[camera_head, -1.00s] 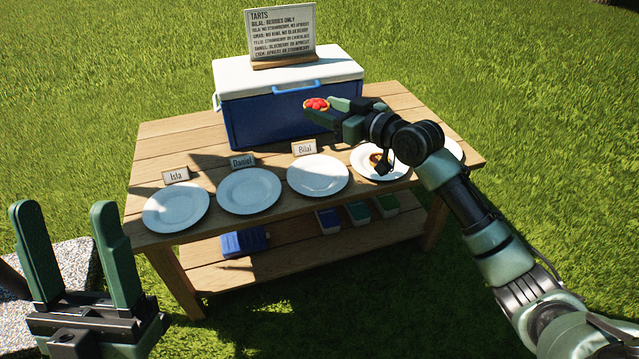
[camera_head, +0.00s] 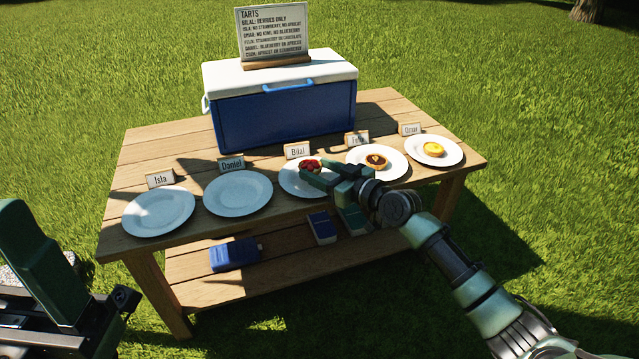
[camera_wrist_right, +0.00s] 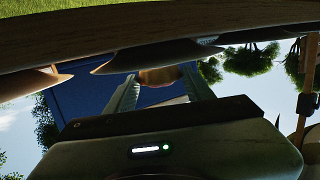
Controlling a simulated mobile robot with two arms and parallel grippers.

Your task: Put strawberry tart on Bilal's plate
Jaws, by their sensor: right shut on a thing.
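The strawberry tart (camera_head: 311,166), with red topping, is at Bilal's plate (camera_head: 297,188), over its right part. My right gripper (camera_head: 322,172) is shut on the tart. In the right wrist view the tart (camera_wrist_right: 160,77) sits between the two fingertips, beside the plate edges. I cannot tell whether the tart touches the plate. Bilal's name card (camera_head: 298,150) stands behind the plate.
Isla's plate (camera_head: 158,211) and Daniel's plate (camera_head: 238,194) are empty. A plate with a brown-topped tart (camera_head: 376,161) and Omar's plate with a yellow tart (camera_head: 434,149) stand to the right. A blue cooler (camera_head: 285,115) and a sign (camera_head: 272,35) are behind. Boxes (camera_head: 235,254) lie on the lower shelf.

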